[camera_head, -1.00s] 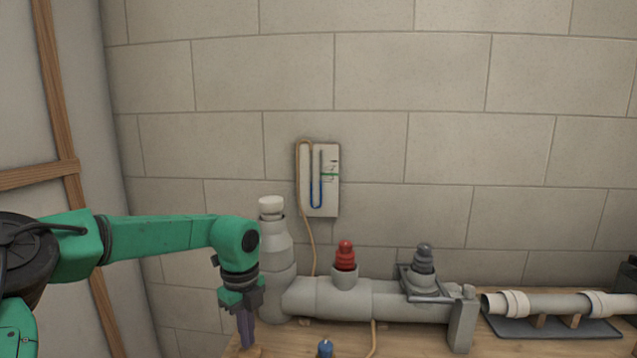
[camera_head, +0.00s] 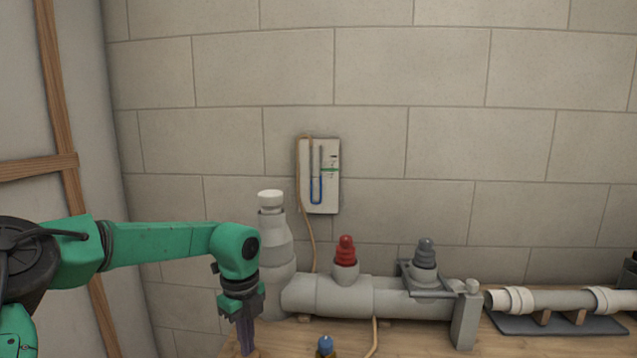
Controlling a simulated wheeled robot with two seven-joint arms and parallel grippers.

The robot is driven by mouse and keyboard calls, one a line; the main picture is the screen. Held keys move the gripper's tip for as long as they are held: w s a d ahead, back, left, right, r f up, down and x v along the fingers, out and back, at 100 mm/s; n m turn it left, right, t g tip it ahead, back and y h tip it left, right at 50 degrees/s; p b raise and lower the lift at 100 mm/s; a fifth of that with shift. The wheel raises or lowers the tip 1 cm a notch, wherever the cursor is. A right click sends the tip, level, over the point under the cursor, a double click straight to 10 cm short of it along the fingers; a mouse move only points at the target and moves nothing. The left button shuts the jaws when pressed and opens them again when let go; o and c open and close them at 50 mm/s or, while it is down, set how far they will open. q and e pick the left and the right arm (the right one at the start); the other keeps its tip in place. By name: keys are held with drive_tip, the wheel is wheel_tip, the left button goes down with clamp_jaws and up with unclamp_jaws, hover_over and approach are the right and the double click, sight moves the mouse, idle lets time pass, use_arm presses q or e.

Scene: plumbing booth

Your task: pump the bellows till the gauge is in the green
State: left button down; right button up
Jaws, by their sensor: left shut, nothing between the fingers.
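The gauge (camera_head: 319,176) is a white wall panel with a U-shaped tube, blue liquid in its lower part and a small green mark at its right side. The liquid's exact level is too small to read. A red ribbed, bellows-like piece (camera_head: 345,251) stands upright on the grey pipe (camera_head: 330,296). A similar dark grey ribbed piece (camera_head: 424,254) stands farther right on a bracket. I cannot tell which is the bellows. My left gripper (camera_head: 248,348) is shut and empty, pointing down at the bench's left end, apart from both ribbed pieces. My right gripper is out of view.
A tall grey pipe with a white cap (camera_head: 271,199) rises beside my left gripper. A tan hose (camera_head: 309,240) runs down from the gauge. A blue knob (camera_head: 325,344) is at the front of the wooden bench (camera_head: 290,341). A white pipe (camera_head: 555,299) lies on supports at right.

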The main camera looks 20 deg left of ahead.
use_arm(q)
drive_tip(key=shift+r+p, duration=1.2)
drive_tip(key=shift+r, duration=0.6)
drive_tip(key=shift+f, duration=0.2)
drive_tip(key=shift+f+b, duration=1.8)
drive_tip(key=shift+f, duration=0.1)
drive_tip(key=shift+r+p, duration=1.3)
drive_tip(key=shift+r, duration=0.75)
drive_tip(key=shift+f, duration=0.1)
